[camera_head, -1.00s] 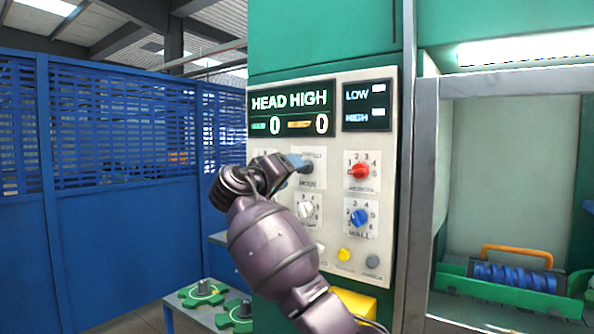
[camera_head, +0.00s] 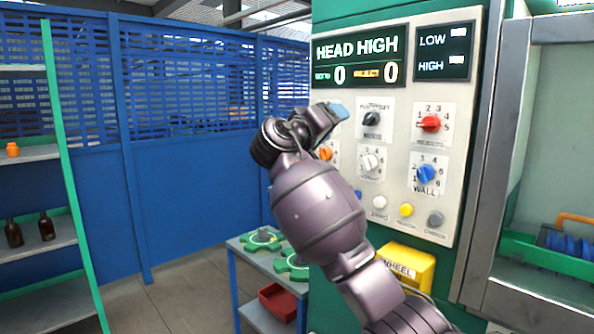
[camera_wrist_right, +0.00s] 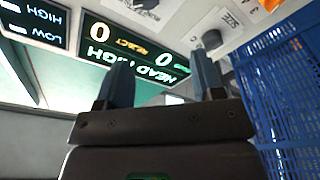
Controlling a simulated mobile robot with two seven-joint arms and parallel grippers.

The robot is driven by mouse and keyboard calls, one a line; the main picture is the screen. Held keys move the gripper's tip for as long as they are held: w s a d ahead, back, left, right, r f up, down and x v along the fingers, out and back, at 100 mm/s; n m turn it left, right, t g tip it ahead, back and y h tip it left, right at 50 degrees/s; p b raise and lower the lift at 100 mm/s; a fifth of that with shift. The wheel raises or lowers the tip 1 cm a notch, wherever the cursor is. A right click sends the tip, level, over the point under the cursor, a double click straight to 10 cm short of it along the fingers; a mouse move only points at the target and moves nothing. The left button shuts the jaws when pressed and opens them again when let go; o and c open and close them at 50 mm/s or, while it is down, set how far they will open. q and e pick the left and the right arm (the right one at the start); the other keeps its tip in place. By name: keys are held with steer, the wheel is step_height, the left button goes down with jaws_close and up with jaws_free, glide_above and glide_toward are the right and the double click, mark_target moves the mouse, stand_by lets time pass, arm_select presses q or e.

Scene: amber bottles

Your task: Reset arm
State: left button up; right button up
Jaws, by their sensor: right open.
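My right arm comes in from the lower right in the head view. Its gripper (camera_head: 333,112) is in front of the left part of a machine's control panel (camera_head: 400,215), below the "HEAD HIGH" display (camera_head: 357,62). In the right wrist view the two fingers of the right gripper (camera_wrist_right: 165,85) stand apart with nothing between them. The black knob (camera_head: 372,119) is just right of the gripper in the head view, and the arm partly hides an orange knob (camera_head: 326,153). My left gripper is not in view.
The panel also carries a red knob (camera_head: 430,123), a blue knob (camera_head: 426,173) and several buttons. A shelf (camera_head: 40,247) with two amber bottles stands at the left. A low table (camera_head: 262,272) holds green parts. Blue fencing (camera_head: 190,150) lines the back; open floor lies before it.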

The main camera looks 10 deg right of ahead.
steer(key=a+r+n+t+y, duration=0.3)
steer(key=a+n+t+y, duration=0.1)
steer(key=a+t+y, duration=0.15)
step_height(320, 180, down, 5)
steer(key=w+n+t+y, duration=0.1)
steer(key=n+t+y, duration=0.1)
steer(key=y, duration=0.3)
steer(key=s+d+f+g+y, duration=0.1)
steer(key=s+d+f+y, duration=0.1)
steer(key=f, duration=0.7)
steer(key=s+d+f+y, duration=0.2)
steer(key=s+f, duration=0.1)
steer(key=f, duration=0.6)
steer(key=s+d+f+g+y, duration=0.1)
steer(key=s+d+f+y, duration=0.15)
steer(key=f, duration=0.55)
steer(key=s+d+f+m+g+h, duration=0.1)
steer(key=s+d+f, duration=0.3)
steer(key=s+f, duration=0.7)
steer(key=s+d+f+m+g+h, duration=0.1)
steer(key=s+d+f+g, duration=0.3)
steer(key=s+f, duration=0.8)
steer(key=s+d+f+m+g+h, duration=0.1)
steer(key=s+d+f, duration=0.4)
steer(key=s+f, duration=0.7)
steer(key=shift+s+f+m+g, duration=0.25)
steer(key=shift+s+m+g, duration=0.55)
steer(key=shift+s+g, duration=0.25)
